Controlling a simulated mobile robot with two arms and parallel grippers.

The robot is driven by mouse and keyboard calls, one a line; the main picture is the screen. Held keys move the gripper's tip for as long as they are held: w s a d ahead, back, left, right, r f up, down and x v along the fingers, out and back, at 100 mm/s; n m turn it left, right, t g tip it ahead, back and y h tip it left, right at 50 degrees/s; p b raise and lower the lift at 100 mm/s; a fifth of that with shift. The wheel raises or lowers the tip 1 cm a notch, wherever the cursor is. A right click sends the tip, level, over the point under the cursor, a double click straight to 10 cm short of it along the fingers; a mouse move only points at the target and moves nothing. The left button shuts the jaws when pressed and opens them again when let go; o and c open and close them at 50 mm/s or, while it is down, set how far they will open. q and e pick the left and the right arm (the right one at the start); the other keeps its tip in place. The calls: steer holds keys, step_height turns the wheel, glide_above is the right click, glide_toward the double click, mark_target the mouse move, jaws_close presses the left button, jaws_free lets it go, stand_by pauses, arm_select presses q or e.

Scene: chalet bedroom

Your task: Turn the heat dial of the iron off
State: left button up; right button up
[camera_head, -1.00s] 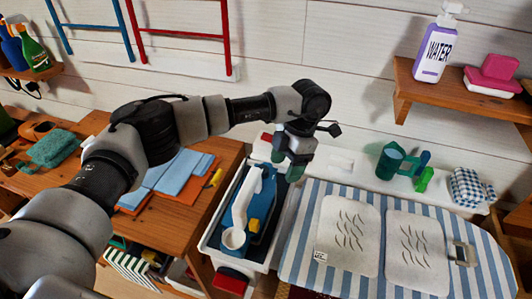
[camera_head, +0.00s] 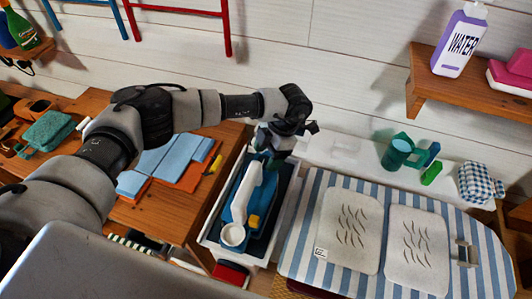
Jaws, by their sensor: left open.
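The iron (camera_head: 240,208) appears to be the blue and white appliance lying in a white-rimmed tray (camera_head: 212,226) with a dark inside. Its white handle runs lengthwise, with a white round part at the near end. A small yellow part (camera_head: 253,221) sits on its right side; I cannot tell whether this is the heat dial. My left gripper (camera_head: 268,157) is open, pointing down over the far end of the tray. It hides that end of the iron, and I cannot tell whether it touches it. My right gripper is out of view.
A striped ironing board (camera_head: 310,218) with two pale pads lies right of the tray. A green cup (camera_head: 397,151) stands on the white ledge behind. A wooden table (camera_head: 165,214) with folded blue cloths is at left.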

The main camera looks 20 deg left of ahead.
arm_select(q)
steer(key=shift+s+a+f, duration=0.1)
steer(key=shift+s+f, duration=0.05)
steer(key=shift+f, duration=0.2)
steer(key=shift+s+f, duration=0.1)
steer(key=shift+f, duration=0.1)
steer(key=shift+a, duration=0.1)
steer(key=shift+c, duration=1)
steer(key=c, duration=0.7)
steer(key=shift+c, duration=0.2)
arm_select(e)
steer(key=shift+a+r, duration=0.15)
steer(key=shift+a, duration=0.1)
arm_select(q)
steer(key=shift+n, duration=0.3)
